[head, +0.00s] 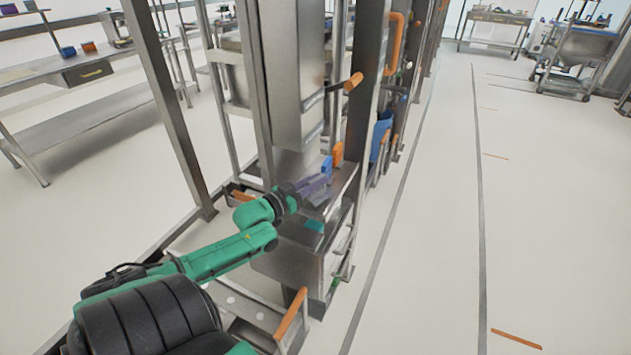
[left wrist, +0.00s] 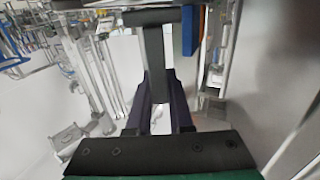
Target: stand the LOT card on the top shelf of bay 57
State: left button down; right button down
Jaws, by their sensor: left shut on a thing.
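My left gripper (head: 316,187) reaches in from the left to the steel rack, with its purple fingers near a blue block and an orange block. In the left wrist view the gripper (left wrist: 163,92) is shut on a dark grey T-shaped piece (left wrist: 154,52). Its stem runs between the fingers and its crossbar lies beyond the tips. I cannot tell whether this is the LOT card, as no lettering shows. No bay number can be read, so I cannot tell which is bay 57. My right gripper is not in view.
The blue block (head: 327,166) and orange block (head: 338,154) are close beside the left gripper. A steel bin (head: 285,268) is below it. A rack post (head: 167,100) stands left of my arm. The aisle floor (head: 430,250) on the right is clear.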

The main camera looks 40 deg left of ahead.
pick_arm(q)
jog(key=shift+f, duration=0.35)
jog(key=c, duration=0.7)
grip_release()
jog(key=shift+c, duration=0.2)
jog(key=shift+s, duration=0.1)
jog(key=s+a+p, duration=0.1)
jog(key=s, duration=1.3)
jog(key=shift+s, duration=0.15)
jog(key=shift+a, duration=0.1)
